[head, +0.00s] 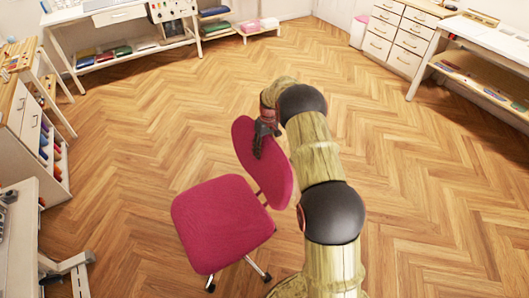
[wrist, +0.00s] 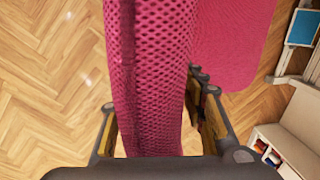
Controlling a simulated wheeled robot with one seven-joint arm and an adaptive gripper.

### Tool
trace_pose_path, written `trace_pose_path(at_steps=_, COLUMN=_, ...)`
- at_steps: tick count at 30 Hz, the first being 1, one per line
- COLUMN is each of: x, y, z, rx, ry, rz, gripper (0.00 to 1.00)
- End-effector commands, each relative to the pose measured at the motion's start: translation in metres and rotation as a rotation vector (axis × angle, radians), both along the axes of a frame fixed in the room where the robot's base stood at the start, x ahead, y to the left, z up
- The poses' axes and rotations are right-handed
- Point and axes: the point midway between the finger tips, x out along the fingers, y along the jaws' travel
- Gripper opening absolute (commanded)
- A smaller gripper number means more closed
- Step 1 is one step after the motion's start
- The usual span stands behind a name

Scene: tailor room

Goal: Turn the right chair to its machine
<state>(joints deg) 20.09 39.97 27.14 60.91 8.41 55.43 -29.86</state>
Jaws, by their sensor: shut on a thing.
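A pink swivel chair (head: 222,222) stands on the wood floor near the middle bottom of the head view. Its seat is to the left and its backrest (head: 270,170) rises at the right, tilted in the picture. My gripper (head: 262,142) is at the upper part of the backrest. In the wrist view the backrest edge (wrist: 150,70) runs between the two fingers, and my gripper (wrist: 155,145) is shut on it. The seat (wrist: 232,40) shows beyond it. Part of the chair's base is hidden under the seat. I cannot tell which machine belongs to this chair.
A white table (head: 105,18) with a machine stands at the back left. A drawer cabinet (head: 398,40) and a white table (head: 490,40) stand at the right. A cabinet (head: 30,130) and a desk (head: 18,240) line the left. The floor (head: 440,200) between is clear.

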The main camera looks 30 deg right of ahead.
Motion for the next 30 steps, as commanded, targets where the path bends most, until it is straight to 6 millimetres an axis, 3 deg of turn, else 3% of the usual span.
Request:
trace_pose_path(at_steps=9, x=-0.0018, y=0.0010, z=-0.0023, rx=0.002, ry=0.005, rz=0.003, gripper=0.00)
trace_pose_path(at_steps=10, x=-0.0019, y=0.0010, z=-0.0023, rx=0.002, ry=0.005, rz=0.003, gripper=0.43)
trace_pose_path(at_steps=19, x=-0.0008, y=0.0005, z=-0.0010, rx=0.001, ry=0.002, rz=0.001, gripper=0.60)
trace_pose_path(at_steps=30, x=-0.0001, y=-0.0003, z=0.0028, rx=0.000, ry=0.000, rz=0.001, gripper=0.61)
